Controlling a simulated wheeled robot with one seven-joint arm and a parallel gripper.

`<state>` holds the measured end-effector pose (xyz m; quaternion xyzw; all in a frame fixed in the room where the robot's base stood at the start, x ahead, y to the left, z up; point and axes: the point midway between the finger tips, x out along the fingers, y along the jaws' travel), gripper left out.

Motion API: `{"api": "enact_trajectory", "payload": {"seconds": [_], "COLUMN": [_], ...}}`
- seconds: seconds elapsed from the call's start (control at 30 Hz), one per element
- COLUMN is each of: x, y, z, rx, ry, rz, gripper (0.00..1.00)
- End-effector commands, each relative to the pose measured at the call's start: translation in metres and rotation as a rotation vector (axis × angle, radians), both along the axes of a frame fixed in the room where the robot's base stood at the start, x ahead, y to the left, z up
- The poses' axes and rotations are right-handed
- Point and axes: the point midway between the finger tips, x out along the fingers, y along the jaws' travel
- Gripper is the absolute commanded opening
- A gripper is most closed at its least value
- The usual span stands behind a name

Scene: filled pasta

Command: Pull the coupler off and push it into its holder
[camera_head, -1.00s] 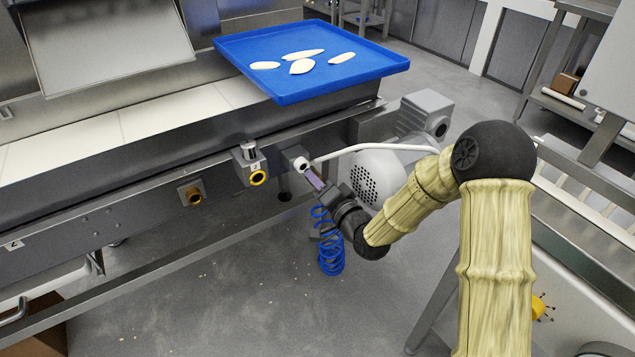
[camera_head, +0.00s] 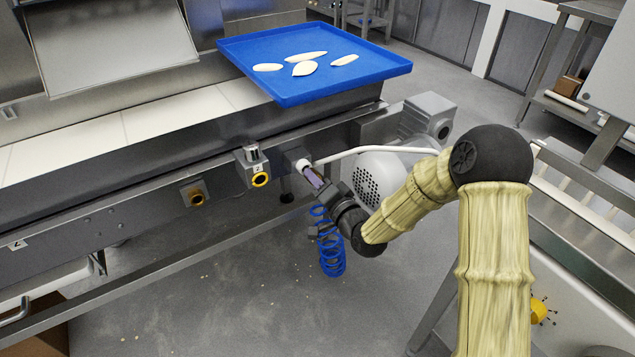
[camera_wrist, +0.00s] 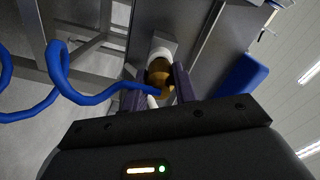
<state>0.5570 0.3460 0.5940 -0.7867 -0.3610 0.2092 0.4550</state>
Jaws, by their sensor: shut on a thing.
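My gripper (camera_head: 314,179) reaches to the front rail of the machine, just right of a box with a yellow ring. In the wrist view my gripper (camera_wrist: 160,92) is shut on the brass-coloured coupler (camera_wrist: 160,76), with one dark finger on either side. The coupler lies against or very near a pale round fitting (camera_wrist: 161,53); I cannot tell whether they are joined. In the head view the coupler is mostly hidden by the fingers, and a white fitting (camera_head: 302,164) shows at their tip. A blue coiled hose (camera_head: 331,250) hangs below my gripper and runs to the coupler. Two yellow-ringed sockets (camera_head: 260,180) (camera_head: 197,198) sit further left on the rail.
A blue tray (camera_head: 237,61) with several pale dough pieces (camera_head: 305,68) lies on the machine above. A white pipe (camera_head: 375,150) and a grey motor (camera_head: 428,116) stand close right of my gripper. The floor below is open.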

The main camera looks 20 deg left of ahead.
Motion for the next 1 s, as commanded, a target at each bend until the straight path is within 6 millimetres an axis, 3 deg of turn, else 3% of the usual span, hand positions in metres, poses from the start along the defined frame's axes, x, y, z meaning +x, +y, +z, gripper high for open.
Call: {"api": "enact_trajectory", "payload": {"seconds": [1.0], "x": [0.0085], "y": [0.0102], "z": [0.0007], "rx": [0.002], "ry": [-0.001], "rz": [0.0], "gripper": [0.01]}}
